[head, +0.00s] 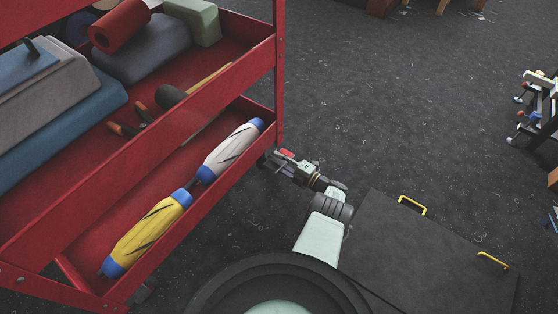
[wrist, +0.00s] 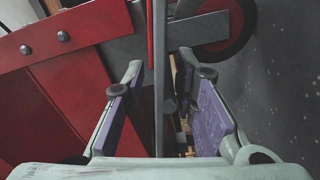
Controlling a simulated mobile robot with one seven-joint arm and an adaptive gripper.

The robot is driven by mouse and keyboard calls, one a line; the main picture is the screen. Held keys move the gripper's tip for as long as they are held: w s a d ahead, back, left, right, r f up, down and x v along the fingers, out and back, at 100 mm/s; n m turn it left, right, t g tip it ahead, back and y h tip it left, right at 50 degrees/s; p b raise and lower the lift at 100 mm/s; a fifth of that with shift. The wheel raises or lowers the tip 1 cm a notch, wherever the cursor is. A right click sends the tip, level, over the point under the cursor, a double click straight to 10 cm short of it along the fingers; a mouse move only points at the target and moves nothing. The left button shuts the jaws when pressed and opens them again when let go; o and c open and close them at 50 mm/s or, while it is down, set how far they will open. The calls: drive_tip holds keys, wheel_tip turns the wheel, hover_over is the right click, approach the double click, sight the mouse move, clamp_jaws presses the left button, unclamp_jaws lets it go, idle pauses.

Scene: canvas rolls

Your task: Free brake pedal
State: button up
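The red cart (head: 150,185) stands at the left in the head view, and my gripper (head: 272,158) is low beside its right corner post. In the wrist view my gripper (wrist: 162,75) is open, its purple-padded fingers apart. A narrow dark grey bar (wrist: 160,60) runs lengthwise between the fingers, with visible room on both sides. A thin red strip (wrist: 150,35) lies beside it. A caster wheel (wrist: 240,35) with a dark tyre and red hub is just beyond the right finger. I cannot tell for sure which part is the brake pedal; contact is not clear.
A yellow and blue canvas roll (head: 150,232) and a white and blue roll (head: 230,152) lie on the cart's lower shelf. Red cart panels (wrist: 75,95) are close to the left finger. Dark floor (wrist: 285,80) is open to the right.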

drive_tip(key=shift+c, duration=0.3)
clamp_jaws()
drive_tip(key=shift+n, duration=0.4)
drive_tip(key=shift+s+a+n, duration=0.1)
drive_tip(key=shift+n, duration=2.2)
drive_tip(key=shift+o, duration=0.3)
unclamp_jaws()
